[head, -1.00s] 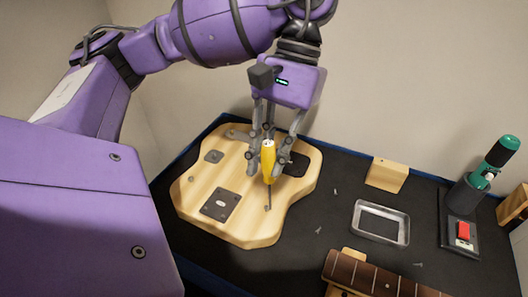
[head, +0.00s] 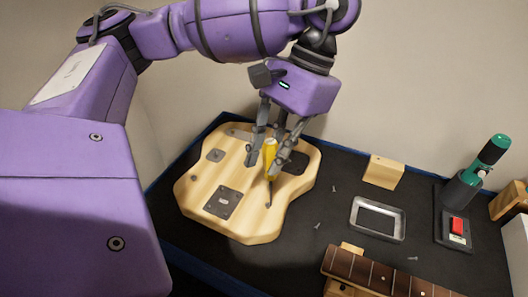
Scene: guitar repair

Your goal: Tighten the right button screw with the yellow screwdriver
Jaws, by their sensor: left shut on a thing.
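The yellow screwdriver (head: 270,157) is held by my left gripper (head: 264,165), whose fingers are shut on its yellow handle. The screwdriver is near upright, its dark shaft pointing down. Its tip is at a small screw spot (head: 267,204) near the front right edge of the wooden guitar body (head: 190,190); I cannot tell if it is seated in the screw head. A small screw (head: 193,178) shows at the body's left edge. My right gripper is not in view.
A metal tray (head: 378,219) and a wooden block (head: 384,172) stand to the right. A guitar neck (head: 395,284) lies at the front. A green-handled tool stands in a dark holder (head: 462,190) near a red switch (head: 457,226). Loose screws (head: 318,225) lie on the dark mat (head: 340,205).

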